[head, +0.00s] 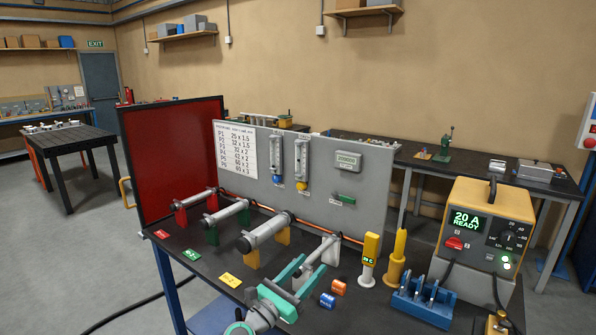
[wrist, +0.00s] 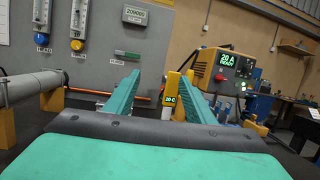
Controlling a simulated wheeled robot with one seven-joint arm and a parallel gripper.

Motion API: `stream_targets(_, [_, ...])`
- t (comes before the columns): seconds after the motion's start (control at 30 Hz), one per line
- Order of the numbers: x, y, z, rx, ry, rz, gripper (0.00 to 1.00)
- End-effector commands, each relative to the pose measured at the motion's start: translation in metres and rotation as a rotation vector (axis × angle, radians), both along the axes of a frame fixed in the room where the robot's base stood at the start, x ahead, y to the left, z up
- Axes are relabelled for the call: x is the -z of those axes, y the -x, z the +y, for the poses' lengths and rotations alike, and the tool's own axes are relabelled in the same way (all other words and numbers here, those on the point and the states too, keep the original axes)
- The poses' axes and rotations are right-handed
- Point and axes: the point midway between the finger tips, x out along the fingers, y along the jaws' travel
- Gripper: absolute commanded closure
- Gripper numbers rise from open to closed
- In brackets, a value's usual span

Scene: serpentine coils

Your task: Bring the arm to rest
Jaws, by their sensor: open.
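My gripper (head: 313,264) has teal fingers and reaches over the front of the dark workbench (head: 205,268), near the grey tube on the white stand. Its fingers are spread apart. In the wrist view my gripper (wrist: 161,76) is also open, with nothing held between the fingers. A yellow meter reading "20 C" (wrist: 170,99) shows beyond the gap between them. Whether the fingers touch the nearby tube cannot be told.
Grey tubes (head: 265,231) rest on coloured stands along the bench. A red panel (head: 173,158) and grey board (head: 290,190) stand behind. Right of my gripper are blue and orange cylinders (head: 327,300), a blue rack (head: 422,304) and the yellow power unit (head: 484,225).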

Motion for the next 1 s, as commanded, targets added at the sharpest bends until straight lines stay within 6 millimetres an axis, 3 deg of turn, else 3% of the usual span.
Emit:
stream_targets(0.03, [0.010,0.014,-0.013,0.021,0.089,0.032,0.50])
stream_targets(0.2, [0.031,0.056,-0.038,0.082,0.381,0.135,0.50])
stream_targets(0.4, [0.057,0.109,-0.052,0.142,0.712,0.266,0.50])
stream_targets(0.7, [0.102,0.194,-0.060,0.212,1.183,0.475,0.50])
stream_targets(1.0, [0.148,0.285,-0.051,0.240,1.623,0.679,0.50])
